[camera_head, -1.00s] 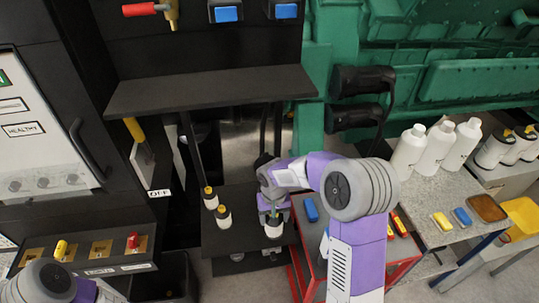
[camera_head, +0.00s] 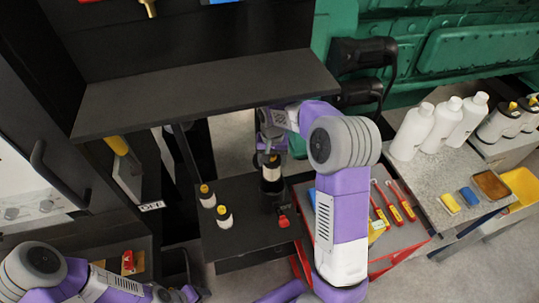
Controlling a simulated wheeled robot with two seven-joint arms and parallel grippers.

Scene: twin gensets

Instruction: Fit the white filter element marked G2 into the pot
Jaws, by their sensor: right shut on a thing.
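My right gripper (camera_head: 270,150) points down in front of the upper shelf, shut on a small white cylinder with a dark band (camera_head: 271,174), apparently a filter element. It is held upright above the lower black shelf. Two similar white elements with dark bands and yellow tops, one on the left (camera_head: 207,197) and one nearer (camera_head: 224,217), stand on that shelf. A dark form with a red part (camera_head: 283,221) sits below the held element; it may be the pot, but its opening is not clear. No G2 mark is readable.
The black upper shelf (camera_head: 205,92) overhangs the lower black shelf (camera_head: 243,240). A red-framed cart with red tools (camera_head: 393,201) stands right of it. White bottles (camera_head: 412,131) stand on a grey bench farther right, with a yellow bin (camera_head: 522,188) beyond.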

